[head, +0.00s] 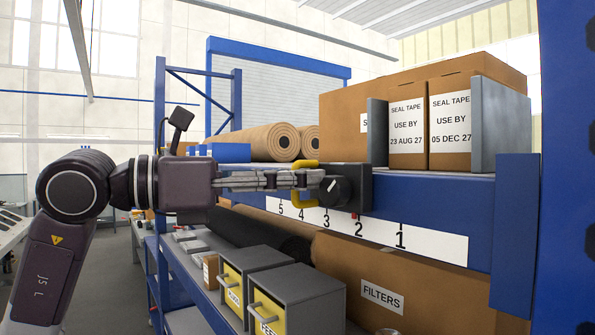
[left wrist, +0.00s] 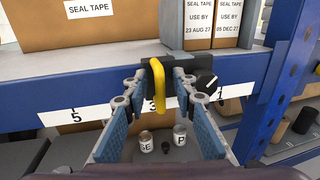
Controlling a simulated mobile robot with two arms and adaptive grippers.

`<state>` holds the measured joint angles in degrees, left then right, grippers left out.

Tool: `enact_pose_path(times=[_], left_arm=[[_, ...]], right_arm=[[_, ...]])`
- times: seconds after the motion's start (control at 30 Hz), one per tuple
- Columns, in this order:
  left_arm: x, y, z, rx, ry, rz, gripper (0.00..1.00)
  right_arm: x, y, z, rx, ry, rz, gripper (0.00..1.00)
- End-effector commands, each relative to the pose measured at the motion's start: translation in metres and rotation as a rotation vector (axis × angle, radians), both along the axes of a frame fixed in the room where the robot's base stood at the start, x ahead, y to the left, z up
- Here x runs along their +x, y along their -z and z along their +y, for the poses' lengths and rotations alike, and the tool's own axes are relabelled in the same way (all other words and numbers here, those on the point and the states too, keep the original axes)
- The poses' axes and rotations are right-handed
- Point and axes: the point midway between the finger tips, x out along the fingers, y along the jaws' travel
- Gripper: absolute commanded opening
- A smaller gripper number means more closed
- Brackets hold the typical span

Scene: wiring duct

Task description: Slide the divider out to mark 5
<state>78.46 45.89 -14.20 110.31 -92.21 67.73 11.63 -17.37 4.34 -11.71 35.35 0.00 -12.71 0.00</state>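The divider (head: 377,132) is a grey upright plate left of the seal tape boxes. A black carriage (head: 352,176) with a round knob (head: 334,191) sits below it on the blue beam, and a red pointer (head: 355,215) shows at mark 2 on the white scale (head: 420,240). A yellow handle (head: 304,198) sticks out from the carriage; it also shows in the left wrist view (left wrist: 158,82). My left gripper (head: 312,179) is at the handle. In the left wrist view its fingers (left wrist: 163,88) are apart, one on each side of the handle. My right gripper is not in view.
Two seal tape boxes (head: 450,122) stand between the divider and a second grey plate (head: 500,125). Brown rolls (head: 265,143) lie on the shelf to the left. Below are yellow-fronted bins (head: 290,300) and a filters box (head: 400,280). A blue upright (head: 515,235) stands at right.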

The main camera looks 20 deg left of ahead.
Motion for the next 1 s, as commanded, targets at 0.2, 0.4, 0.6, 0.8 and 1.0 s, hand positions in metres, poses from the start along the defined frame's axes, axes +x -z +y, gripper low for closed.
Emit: enact_pose_path(times=[0.2,0.4,0.6,0.8,1.0], left_arm=[[0.0002,0.0002,-0.0005,-0.001,0.0,-0.001,0.24],[0.0001,0.0001,-0.0003,-0.001,0.0,-0.001,0.02],[0.0001,0.0,-0.0002,-0.001,0.0,-0.001,0.0],[0.0001,-0.0001,0.0,-0.001,0.0,-0.001,0.0],[0.0041,-0.0005,0.0052,-0.002,-0.003,-0.001,0.0]], right_arm=[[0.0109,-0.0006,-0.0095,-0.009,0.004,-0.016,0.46],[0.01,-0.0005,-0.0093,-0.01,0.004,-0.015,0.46],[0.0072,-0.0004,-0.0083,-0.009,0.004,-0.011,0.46],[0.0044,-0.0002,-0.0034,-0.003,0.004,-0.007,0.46],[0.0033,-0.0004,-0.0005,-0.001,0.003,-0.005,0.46]])
